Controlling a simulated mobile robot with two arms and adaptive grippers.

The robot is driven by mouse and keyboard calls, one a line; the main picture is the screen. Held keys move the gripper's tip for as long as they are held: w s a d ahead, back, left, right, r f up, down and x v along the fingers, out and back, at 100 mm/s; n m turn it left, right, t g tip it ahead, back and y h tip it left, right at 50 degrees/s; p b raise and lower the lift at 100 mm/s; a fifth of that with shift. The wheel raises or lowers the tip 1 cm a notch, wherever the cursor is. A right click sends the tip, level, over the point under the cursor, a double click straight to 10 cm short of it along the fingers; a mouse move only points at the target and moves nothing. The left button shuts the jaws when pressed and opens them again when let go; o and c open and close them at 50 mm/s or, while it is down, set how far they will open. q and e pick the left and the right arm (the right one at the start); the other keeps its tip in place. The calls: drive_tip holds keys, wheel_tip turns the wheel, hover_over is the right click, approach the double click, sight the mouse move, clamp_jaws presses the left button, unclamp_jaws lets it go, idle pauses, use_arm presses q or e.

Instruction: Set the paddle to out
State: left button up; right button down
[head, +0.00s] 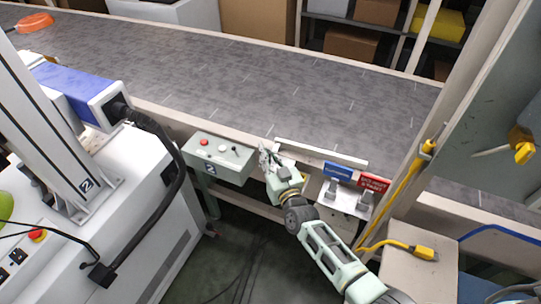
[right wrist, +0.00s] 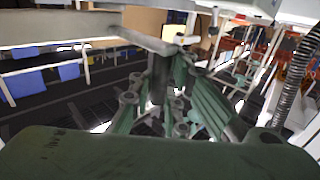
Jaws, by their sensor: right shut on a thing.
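The paddle (head: 322,153) is a long pale bar lying roughly along the near edge of the conveyor (head: 240,75). My right gripper (head: 265,156) is at the bar's left end, reaching up from the front. In the right wrist view, a pale beige bar (right wrist: 150,39) crosses above the green fingers (right wrist: 163,88). The fingers are shut on a dark upright part just below that bar, which looks like part of the paddle. The exact contact is partly hidden by the fingers. My left gripper is not in view.
A control box (head: 218,158) with buttons stands left of my right gripper. A blue sign (head: 338,171) and a red sign (head: 373,183) stand to its right. An orange pan (head: 35,22) lies at the conveyor's far left; the middle belt is clear.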

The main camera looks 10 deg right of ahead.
drive_tip(key=shift+w+a+r, duration=0.1)
drive_tip(key=shift+a+r, duration=0.25)
drive_tip(key=shift+a, duration=0.1)
drive_tip(key=c, duration=1.7)
unclamp_jaws()
drive_tip(key=shift+a+f, duration=0.2)
drive_tip(key=shift+d, duration=0.1)
drive_tip(key=shift+d, duration=0.1)
drive_tip(key=shift+s+d+f, duration=0.15)
drive_tip(key=shift+s+d, duration=0.05)
drive_tip(key=shift+s, duration=0.05)
drive_tip(key=v, duration=1.1)
drive_tip(key=shift+s, duration=0.3)
drive_tip(key=shift+a, duration=0.1)
